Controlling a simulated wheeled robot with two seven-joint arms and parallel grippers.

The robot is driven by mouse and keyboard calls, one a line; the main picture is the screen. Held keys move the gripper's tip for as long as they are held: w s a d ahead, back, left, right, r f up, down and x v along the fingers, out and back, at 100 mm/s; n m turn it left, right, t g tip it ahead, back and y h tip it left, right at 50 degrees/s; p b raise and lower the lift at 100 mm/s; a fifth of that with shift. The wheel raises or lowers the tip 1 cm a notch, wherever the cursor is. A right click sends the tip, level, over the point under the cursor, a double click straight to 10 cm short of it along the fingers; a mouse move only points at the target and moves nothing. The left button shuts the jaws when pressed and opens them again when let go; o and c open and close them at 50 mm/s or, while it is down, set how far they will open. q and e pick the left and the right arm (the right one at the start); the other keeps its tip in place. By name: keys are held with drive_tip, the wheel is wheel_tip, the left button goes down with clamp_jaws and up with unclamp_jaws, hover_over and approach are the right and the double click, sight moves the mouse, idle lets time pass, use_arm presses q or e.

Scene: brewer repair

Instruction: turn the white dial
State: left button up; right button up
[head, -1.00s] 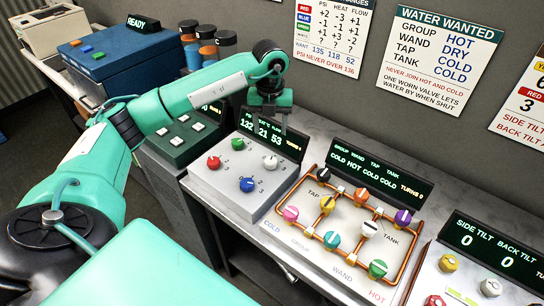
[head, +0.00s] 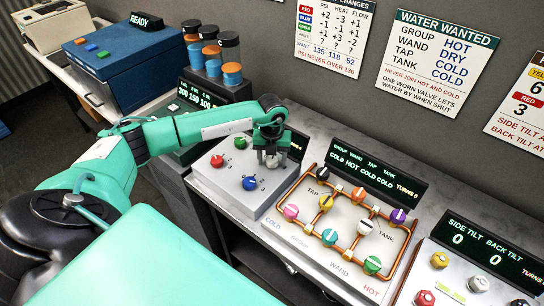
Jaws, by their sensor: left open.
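The grey control box (head: 226,190) carries a red dial (head: 217,161), a green dial (head: 240,142) and a blue dial (head: 249,183). The white dial at the box's right side is largely or wholly hidden by my left gripper (head: 270,160). The gripper points down at that spot with its fingers open and low over the box. I cannot tell whether the fingers touch the dial. My left forearm and wrist cover most of the box's display. My right gripper is not in view.
To the right stands the pipe panel (head: 335,198) with several coloured valves, including a white one (head: 365,227). Farther right, the tilt panel (head: 455,276) has another white knob (head: 478,284). Jars (head: 230,55) and a blue case (head: 125,50) stand behind my left arm.

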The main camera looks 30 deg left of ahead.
use_arm(q)
drive_tip(key=c, duration=1)
drive_tip(key=shift+f+m+b, duration=0.2)
drive_tip(key=shift+m+b, duration=0.5)
drive_tip(key=shift+b, duration=0.4)
drive_tip(key=m+b, duration=0.4)
drive_tip(key=shift+b, duration=0.3)
drive_tip(key=shift+r+m+b, duration=0.2)
drive_tip(key=shift+m+b, duration=1.25)
drive_tip(key=shift+m, duration=0.25)
drive_tip(key=shift+r, duration=0.1)
drive_tip(key=o, duration=1)
